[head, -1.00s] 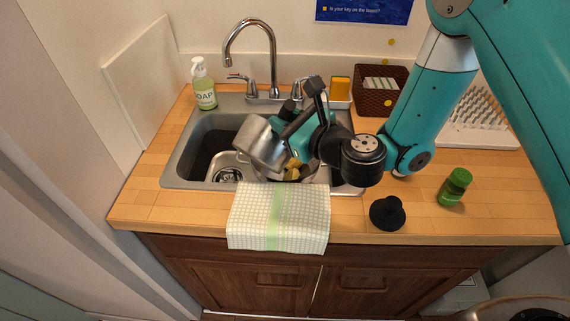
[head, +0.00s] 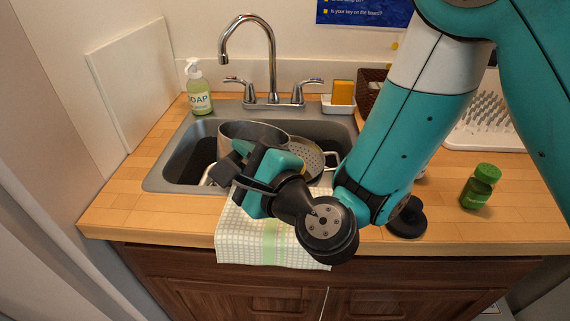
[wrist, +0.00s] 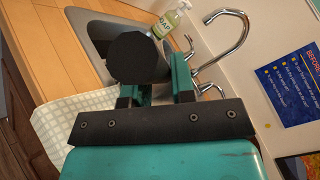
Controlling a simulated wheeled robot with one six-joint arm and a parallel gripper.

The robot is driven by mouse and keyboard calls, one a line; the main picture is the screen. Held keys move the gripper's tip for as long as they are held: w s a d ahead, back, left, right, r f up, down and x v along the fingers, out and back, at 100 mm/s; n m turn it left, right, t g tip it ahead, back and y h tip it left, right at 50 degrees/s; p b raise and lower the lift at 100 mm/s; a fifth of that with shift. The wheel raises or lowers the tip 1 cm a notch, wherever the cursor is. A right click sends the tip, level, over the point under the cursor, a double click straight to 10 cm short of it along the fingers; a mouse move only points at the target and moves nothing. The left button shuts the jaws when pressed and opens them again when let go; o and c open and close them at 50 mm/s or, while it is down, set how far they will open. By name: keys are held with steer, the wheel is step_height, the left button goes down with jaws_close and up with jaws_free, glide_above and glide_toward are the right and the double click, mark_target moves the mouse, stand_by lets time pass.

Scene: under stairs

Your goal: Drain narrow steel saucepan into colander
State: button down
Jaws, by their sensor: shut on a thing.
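The narrow steel saucepan (head: 240,130) is over the left part of the sink in the head view. Its rim shows, but my gripper and arm hide much of its body. My gripper (head: 245,178) is shut on its handle, in front of the sink. In the wrist view the black end of the handle (wrist: 140,57) sits between the fingers of my gripper (wrist: 156,88). The steel colander (head: 312,158), with a perforated wall, sits in the sink to the right of the saucepan. I cannot see clearly what is inside either one.
The faucet (head: 272,60) rises behind the sink (head: 172,165). A soap bottle (head: 199,95) stands at the back left. A checked towel (head: 240,245) hangs over the front edge. A green jar (head: 481,187) and a black stopper-like object (head: 407,220) stand on the right counter.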

steer(key=s+a+f+n+b, duration=0.2)
steer(key=s+a+f+n, duration=0.1)
steer(key=s+n, duration=0.1)
steer(key=shift+y, duration=0.4)
steer(key=r+p, duration=0.2)
steer(key=r, duration=0.1)
steer(key=r+p, duration=0.1)
steer(key=p, duration=0.1)
steer(key=shift+w+d+r, duration=0.2)
steer(key=shift+w, duration=0.05)
